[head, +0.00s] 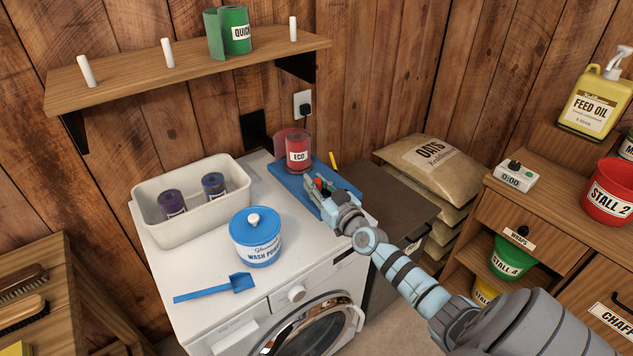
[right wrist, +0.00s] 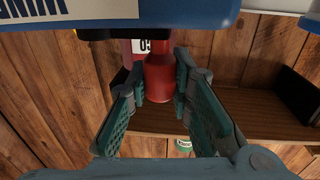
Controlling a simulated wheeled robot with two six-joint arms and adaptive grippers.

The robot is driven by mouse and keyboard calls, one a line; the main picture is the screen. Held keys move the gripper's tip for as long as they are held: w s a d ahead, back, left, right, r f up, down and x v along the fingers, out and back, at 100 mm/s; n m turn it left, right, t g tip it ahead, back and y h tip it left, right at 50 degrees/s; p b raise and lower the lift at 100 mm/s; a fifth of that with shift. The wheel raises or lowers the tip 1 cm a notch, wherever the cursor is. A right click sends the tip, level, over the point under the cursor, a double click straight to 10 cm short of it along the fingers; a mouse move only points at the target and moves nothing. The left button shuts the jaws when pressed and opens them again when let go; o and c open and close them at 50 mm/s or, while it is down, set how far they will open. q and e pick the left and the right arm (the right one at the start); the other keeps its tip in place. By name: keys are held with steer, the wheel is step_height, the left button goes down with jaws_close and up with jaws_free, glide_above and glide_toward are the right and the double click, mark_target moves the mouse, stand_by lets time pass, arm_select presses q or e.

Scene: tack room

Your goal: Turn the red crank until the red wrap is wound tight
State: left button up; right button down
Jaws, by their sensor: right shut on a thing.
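The red wrap (head: 298,152), labelled ECO, stands as a roll on a blue winder base (head: 290,180) on the washing machine's top; a loose flap of it shows at its left. My right gripper (head: 319,186) is just in front of the roll, at the base's right part. In the right wrist view, which is upside down, my right gripper (right wrist: 158,90) is shut on the red crank handle (right wrist: 159,78), with a finger on each side. In the head view the gripper mostly hides the crank. My left gripper is not in view.
A white tub (head: 190,215) with two purple-blue rolls stands at the left on the washing machine (head: 215,290). A blue-lidded wash powder tub (head: 256,240) and a blue scoop (head: 215,288) are in front. A shelf (head: 180,70) with pegs and a green wrap hangs above.

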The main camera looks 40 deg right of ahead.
steer(key=m+h+p, duration=0.1)
steer(key=p, duration=0.1)
steer(key=m+h+p, duration=0.1)
steer(key=h+p, duration=0.1)
steer(key=w+m+g+h+p, duration=0.1)
steer(key=p, duration=0.2)
steer(key=shift+w+r+h, duration=0.1)
steer(key=shift+r+h, duration=0.2)
steer(key=shift+h, duration=0.1)
steer(key=shift+w+f+m+g+h+p, duration=0.1)
steer(key=shift+w+m+g+h+p, duration=0.15)
steer(key=shift+m+g+h, duration=0.35)
steer(key=shift+w+d+f+m+g+h, duration=0.15)
steer(key=shift+m+g+h, duration=0.15)
steer(key=shift+h, duration=0.3)
steer(key=shift+w+f+m+g+h, duration=0.1)
steer(key=shift+w+m+g+h, duration=0.1)
steer(key=shift+m+h, duration=0.3)
steer(key=shift+w+d+m+g+h+b, duration=0.15)
steer(key=shift+m+g+h+b, duration=0.4)
steer(key=shift+h, duration=0.25)
steer(key=shift+w+d+m+g+h+b, duration=0.2)
steer(key=shift+m+g+h+b, duration=0.4)
steer(key=shift+m+g+h, duration=0.2)
steer(key=c, duration=1.4)
jaws_free()
